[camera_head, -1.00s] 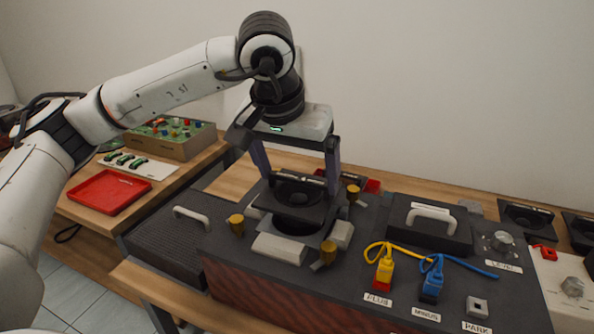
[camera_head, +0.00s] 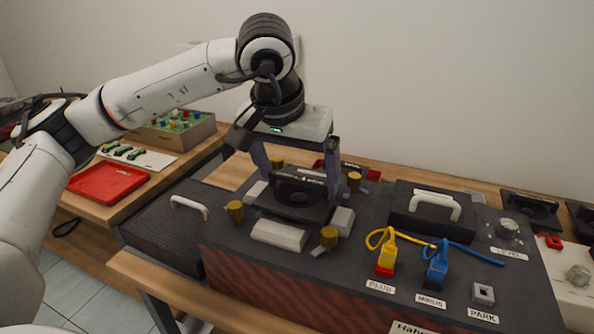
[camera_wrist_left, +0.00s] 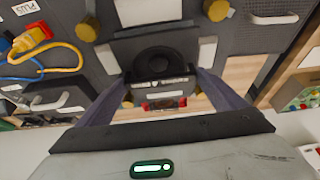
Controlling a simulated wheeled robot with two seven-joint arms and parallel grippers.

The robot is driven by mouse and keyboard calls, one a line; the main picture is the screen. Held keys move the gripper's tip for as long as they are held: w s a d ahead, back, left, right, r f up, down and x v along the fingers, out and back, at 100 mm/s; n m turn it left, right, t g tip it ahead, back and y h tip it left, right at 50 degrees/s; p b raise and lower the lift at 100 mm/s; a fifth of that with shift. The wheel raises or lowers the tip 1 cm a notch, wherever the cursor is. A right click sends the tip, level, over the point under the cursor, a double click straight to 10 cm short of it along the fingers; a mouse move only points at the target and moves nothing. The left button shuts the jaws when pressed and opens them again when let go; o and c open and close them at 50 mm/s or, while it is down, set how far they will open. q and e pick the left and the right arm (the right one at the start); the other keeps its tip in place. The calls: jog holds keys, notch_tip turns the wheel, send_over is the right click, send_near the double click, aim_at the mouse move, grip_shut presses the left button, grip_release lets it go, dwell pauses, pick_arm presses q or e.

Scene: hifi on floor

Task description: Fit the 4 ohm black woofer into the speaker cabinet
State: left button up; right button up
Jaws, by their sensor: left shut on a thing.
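The black woofer (camera_head: 300,190) is held in my left gripper (camera_head: 300,178) over the cabinet's round opening. The gripper's fingers are shut on opposite sides of its frame. The opening is hidden behind the woofer, so I cannot tell whether it touches the cabinet. In the left wrist view the woofer's round cone (camera_wrist_left: 158,62) and a label strip face the camera between the fingers; the label is too small to read. The speaker cabinet (camera_head: 345,270) is a dark box with a reddish front. My right gripper is not in view.
Brass-coloured clamps (camera_head: 234,211) and pale blocks (camera_head: 279,235) ring the opening. To the right are a yellow plug (camera_head: 386,256), a blue plug (camera_head: 436,267) and a handled black panel (camera_head: 430,222). Another driver (camera_head: 530,208) lies at far right. A red tray (camera_head: 108,183) is left.

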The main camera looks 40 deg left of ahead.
pick_arm(q)
jog(key=shift+f+b, duration=0.65)
jog(key=shift+f, duration=0.2)
jog(key=o, duration=1.7)
jog(key=shift+o, duration=0.7)
jog(key=shift+f, duration=0.15)
jog(key=a+v, duration=0.1)
jog(key=v, duration=0.9)
jog(key=shift+s+d+r+p, duration=0.15)
jog(key=shift+d+r+p, duration=0.1)
jog(key=shift+d+p, duration=0.25)
jog(key=shift+r, duration=0.1)
